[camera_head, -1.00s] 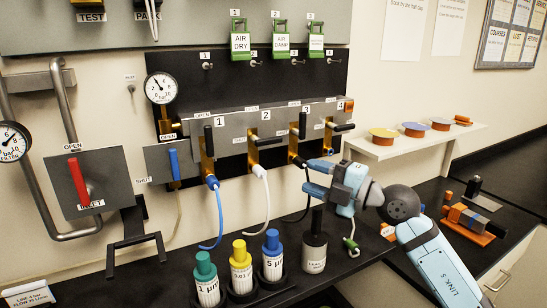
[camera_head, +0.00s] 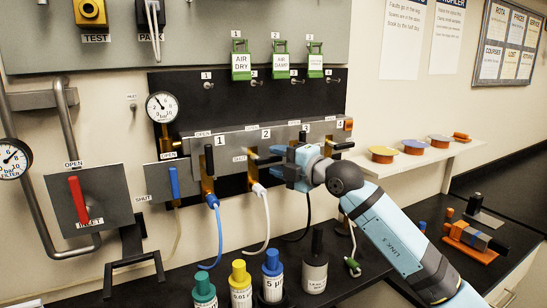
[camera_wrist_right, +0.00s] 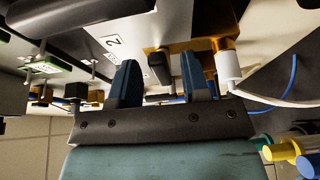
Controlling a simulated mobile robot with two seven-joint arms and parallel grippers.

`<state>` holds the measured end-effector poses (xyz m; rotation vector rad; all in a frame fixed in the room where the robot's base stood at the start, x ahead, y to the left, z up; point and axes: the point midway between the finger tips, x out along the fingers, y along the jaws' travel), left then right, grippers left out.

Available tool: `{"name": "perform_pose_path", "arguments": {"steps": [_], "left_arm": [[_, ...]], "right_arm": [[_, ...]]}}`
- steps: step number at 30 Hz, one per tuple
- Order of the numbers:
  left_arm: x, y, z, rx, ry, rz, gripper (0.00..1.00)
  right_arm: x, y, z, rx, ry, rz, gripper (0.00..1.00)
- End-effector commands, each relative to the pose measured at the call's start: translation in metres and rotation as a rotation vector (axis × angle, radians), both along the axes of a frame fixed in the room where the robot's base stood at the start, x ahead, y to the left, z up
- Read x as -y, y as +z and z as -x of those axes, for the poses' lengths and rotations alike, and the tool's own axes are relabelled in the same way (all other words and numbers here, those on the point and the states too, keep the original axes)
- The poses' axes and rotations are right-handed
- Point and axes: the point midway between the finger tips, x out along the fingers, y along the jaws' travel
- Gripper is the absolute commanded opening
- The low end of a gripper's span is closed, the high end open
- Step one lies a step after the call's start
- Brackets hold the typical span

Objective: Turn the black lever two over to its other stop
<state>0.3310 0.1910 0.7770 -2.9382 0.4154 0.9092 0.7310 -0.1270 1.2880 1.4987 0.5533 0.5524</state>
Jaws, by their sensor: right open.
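The black lever two (camera_head: 267,159) sits on the gold valve (camera_head: 252,168) below the number 2 on the grey manifold. It lies roughly level, pointing right, and my gripper partly covers it. In the right wrist view, lever two (camera_wrist_right: 158,68) shows between the two fingers beside its gold valve (camera_wrist_right: 172,46). My right gripper (camera_head: 280,164) is at the lever's free end, open, with a finger on either side in the right wrist view (camera_wrist_right: 157,75). I cannot tell whether either finger touches it. My left gripper is not in view.
Black lever one (camera_head: 209,159) stands upright to the left. Black lever four (camera_head: 340,146) points right, just above my right wrist; valve three is mostly hidden by my gripper. A white hose (camera_head: 266,215) hangs from valve two. Filter bottles (camera_head: 272,275) stand below.

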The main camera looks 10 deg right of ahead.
Motion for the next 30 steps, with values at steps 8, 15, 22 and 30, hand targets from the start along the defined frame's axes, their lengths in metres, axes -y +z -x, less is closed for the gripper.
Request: {"name": "perform_pose_path", "arguments": {"steps": [8, 15, 22, 30], "left_arm": [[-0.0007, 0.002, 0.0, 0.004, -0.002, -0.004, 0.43], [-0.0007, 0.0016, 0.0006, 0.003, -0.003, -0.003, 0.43], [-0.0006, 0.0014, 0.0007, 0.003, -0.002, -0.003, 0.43], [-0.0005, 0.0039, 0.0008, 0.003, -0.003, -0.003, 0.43]], "right_arm": [[-0.0114, -0.0001, -0.013, 0.0, 0.0, 0.0, 0.43], [-0.0115, -0.0003, -0.013, 0.0, 0.0, 0.0, 0.38], [-0.0113, -0.0003, -0.013, 0.0, 0.0, 0.0, 0.0], [-0.0112, 0.0017, -0.0129, 0.008, 0.0, 0.023, 0.0]]}}
